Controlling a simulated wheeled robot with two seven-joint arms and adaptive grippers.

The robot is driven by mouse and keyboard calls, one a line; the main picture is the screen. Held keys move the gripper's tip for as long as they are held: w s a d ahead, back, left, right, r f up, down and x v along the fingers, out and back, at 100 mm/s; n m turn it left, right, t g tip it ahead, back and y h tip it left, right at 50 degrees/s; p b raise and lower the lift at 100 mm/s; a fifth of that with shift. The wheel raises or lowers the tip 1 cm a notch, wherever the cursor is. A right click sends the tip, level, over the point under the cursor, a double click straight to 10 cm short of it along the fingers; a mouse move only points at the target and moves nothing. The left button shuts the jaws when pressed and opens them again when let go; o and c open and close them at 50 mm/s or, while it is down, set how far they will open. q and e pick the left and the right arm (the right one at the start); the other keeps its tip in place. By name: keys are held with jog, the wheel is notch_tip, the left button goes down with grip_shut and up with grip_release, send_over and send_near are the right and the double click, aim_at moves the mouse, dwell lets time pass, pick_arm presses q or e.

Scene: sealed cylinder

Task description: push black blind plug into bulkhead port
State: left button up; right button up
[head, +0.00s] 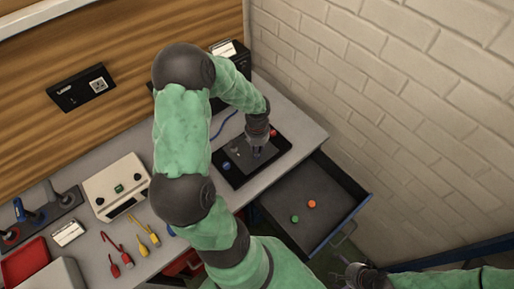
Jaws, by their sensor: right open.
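My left gripper (257,150) points down over a black tray-like fixture (238,182) with a dark grey plate, at the right end of the bench. The gripper's fingers are small and dark; I cannot tell whether they are open or shut, or hold anything. I cannot pick out the black blind plug or the bulkhead port; the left gripper and arm cover part of the fixture. A blue round part (226,166) and a red one (274,133) sit on the fixture. My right gripper (350,273) is open, low at the bottom right, away from the fixture.
An open drawer (325,222) holds an orange (312,204) and a green (295,219) round piece. A beige box (117,185), red and yellow tools (140,247) and a red tray (25,262) are on the bench's left. A brick wall (400,110) bounds the right.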

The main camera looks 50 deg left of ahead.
pick_arm(q)
jog(key=shift+f+b, duration=0.5)
jog(key=shift+f, duration=0.05)
jog(key=o, duration=1.1)
notch_tip(320, 180, up, 12)
